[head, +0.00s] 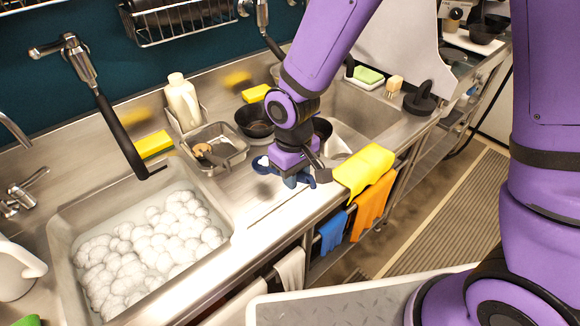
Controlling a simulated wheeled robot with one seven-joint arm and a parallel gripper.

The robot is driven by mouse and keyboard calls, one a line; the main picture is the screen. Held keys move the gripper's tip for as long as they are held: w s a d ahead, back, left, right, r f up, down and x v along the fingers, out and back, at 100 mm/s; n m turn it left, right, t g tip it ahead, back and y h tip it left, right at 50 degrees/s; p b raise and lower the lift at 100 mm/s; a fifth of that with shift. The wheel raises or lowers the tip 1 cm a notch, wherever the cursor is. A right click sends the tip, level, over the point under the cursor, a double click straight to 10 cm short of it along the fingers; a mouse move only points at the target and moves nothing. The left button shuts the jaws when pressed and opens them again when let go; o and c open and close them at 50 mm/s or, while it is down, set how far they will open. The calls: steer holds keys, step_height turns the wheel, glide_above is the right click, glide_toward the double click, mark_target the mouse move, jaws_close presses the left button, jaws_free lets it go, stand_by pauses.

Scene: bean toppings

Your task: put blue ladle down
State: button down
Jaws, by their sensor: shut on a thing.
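My purple gripper (296,178) points down over the metal counter between the two sinks, near the counter's front edge. It is shut on the blue ladle (262,165), whose small blue bowl shows just left of the jaws. More dark blue shows below the jaws, and the rest of the ladle is hidden by the gripper. I cannot tell whether the ladle touches the counter.
A metal tray (236,148) stands behind left, with a dark pan (254,121) beside it. A yellow cloth (365,170) lies right of my gripper at the edge. The left sink (63,240) holds foam. Bare counter (245,205) lies front left of the gripper.

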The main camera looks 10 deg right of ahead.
steer(key=shift+w+a+f, duration=0.15)
steer(key=shift+w+f, duration=0.55)
steer(key=shift+w, duration=0.4)
steer(key=shift+w+a+f, duration=0.1)
steer(key=shift+w+f, duration=0.55)
steer(key=shift+w, duration=0.4)
steer(key=shift+w+a+f, duration=0.15)
steer(key=shift+w+f, duration=0.55)
steer(key=shift+w, duration=0.4)
steer(key=shift+f, duration=0.2)
steer(key=c, duration=0.9)
jaws_free()
steer(key=shift+r, duration=0.1)
